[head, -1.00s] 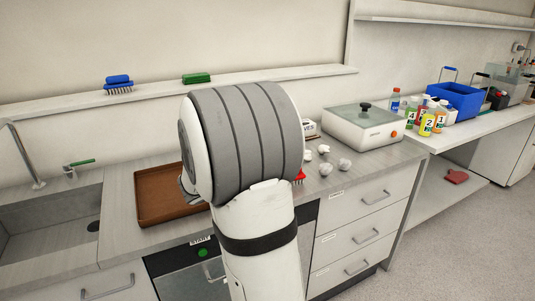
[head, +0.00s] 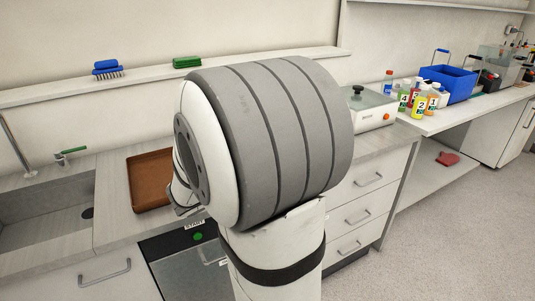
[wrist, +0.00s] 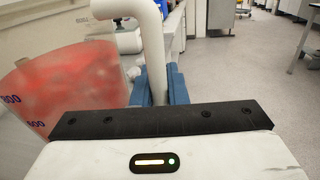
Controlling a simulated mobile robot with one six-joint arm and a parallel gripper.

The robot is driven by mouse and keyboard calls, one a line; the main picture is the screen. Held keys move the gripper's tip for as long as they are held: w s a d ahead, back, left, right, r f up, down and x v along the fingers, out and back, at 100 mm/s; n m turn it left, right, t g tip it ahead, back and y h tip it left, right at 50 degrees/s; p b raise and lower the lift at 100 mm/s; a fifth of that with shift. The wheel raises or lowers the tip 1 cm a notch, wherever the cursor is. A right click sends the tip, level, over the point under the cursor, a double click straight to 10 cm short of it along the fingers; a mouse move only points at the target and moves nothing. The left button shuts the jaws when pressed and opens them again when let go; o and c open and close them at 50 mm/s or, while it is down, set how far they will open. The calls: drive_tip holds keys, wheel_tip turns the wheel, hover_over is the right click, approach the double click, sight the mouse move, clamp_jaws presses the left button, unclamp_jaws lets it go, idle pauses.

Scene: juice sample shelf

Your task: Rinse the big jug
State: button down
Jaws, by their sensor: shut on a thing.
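The big jug (wrist: 68,85) shows at the left of the wrist view. It is see-through with a red, cloudy tint and blue volume marks, and it has a thick white handle (wrist: 151,40). My gripper (wrist: 160,88) has blue fingers on either side of the handle and is shut on it. In the head view my grey and white arm hides the jug and most of the gripper. The sink (head: 40,205) is at the left, with a green-handled tap (head: 70,151) behind it.
A brown tray (head: 148,190) lies on the counter right of the sink. A blue brush (head: 107,68) and a green one (head: 187,62) are on the wall shelf. Several bottles (head: 420,97) and a blue crate (head: 450,82) stand on the right bench.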

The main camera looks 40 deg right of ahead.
wheel_tip(320, 180, up, 5)
drive_tip(key=p, duration=0.4)
drive_tip(key=shift+p, duration=0.3)
drive_tip(key=shift+d, duration=0.1)
